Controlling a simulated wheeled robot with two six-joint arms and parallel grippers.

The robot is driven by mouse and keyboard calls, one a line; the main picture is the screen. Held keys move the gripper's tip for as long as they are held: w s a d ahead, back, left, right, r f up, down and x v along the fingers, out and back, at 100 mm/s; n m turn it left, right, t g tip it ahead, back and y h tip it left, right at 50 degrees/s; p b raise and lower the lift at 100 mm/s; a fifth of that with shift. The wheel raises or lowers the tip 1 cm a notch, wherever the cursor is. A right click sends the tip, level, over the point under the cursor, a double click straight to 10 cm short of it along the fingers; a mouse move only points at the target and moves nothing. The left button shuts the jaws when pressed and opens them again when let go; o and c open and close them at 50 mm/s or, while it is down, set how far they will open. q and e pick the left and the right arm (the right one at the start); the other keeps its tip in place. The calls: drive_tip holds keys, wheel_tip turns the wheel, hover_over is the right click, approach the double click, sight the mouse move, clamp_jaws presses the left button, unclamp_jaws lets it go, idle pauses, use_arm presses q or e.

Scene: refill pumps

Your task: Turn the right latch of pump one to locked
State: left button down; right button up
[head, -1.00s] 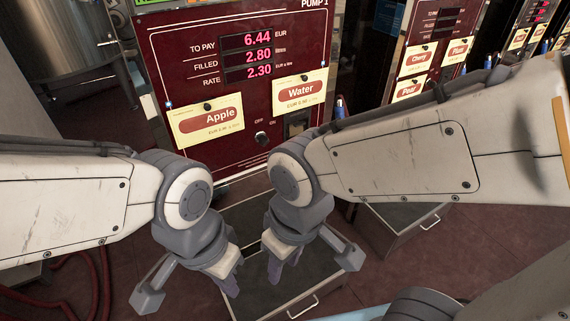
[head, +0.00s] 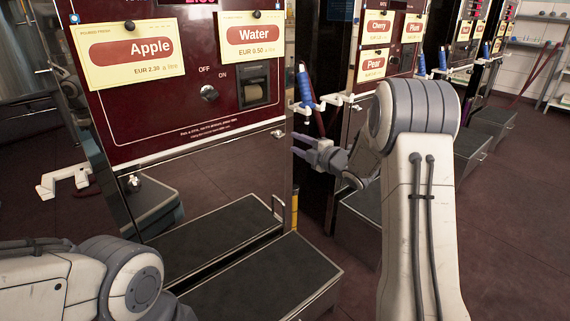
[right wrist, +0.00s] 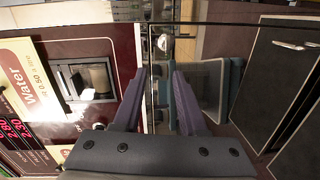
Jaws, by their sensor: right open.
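Pump one is the dark red cabinet (head: 180,110) with Apple and Water cards. A small silver latch (head: 277,133) sits at the lower right edge of its panel. It also shows in the right wrist view (right wrist: 163,43), beyond the fingertips and apart from them; whether it is turned to locked I cannot tell. My right gripper (head: 306,149) is open and empty, just right of the latch in the head view. Its two purple fingers (right wrist: 157,72) point toward the panel's edge in the right wrist view. My left gripper is out of view; only its arm shows at the lower left.
A nozzle with a blue handle (head: 305,88) hangs at the cabinet's right side, above my right gripper. A black-topped step (head: 265,285) stands in front of the pump. A white bracket (head: 62,182) juts out at the left. More pumps stand to the right.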

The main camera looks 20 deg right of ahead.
sight(282, 137)
drive_tip(key=shift+n+t+y, duration=0.4)
drive_tip(key=shift+n+y, duration=0.2)
drive_tip(key=shift+n, duration=0.2)
drive_tip(key=w+b, duration=0.1)
drive_tip(key=w, duration=0.2)
drive_tip(key=w+f+b, duration=0.1)
drive_tip(key=w, duration=0.2)
drive_tip(key=w+f+b, duration=0.1)
drive_tip(key=w, duration=0.2)
drive_tip(key=shift+w+a+f, duration=0.1)
drive_tip(key=shift+a+f, duration=0.1)
drive_tip(key=shift+a, duration=0.2)
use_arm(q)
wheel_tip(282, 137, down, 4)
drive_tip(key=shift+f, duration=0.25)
use_arm(e)
clamp_jaws()
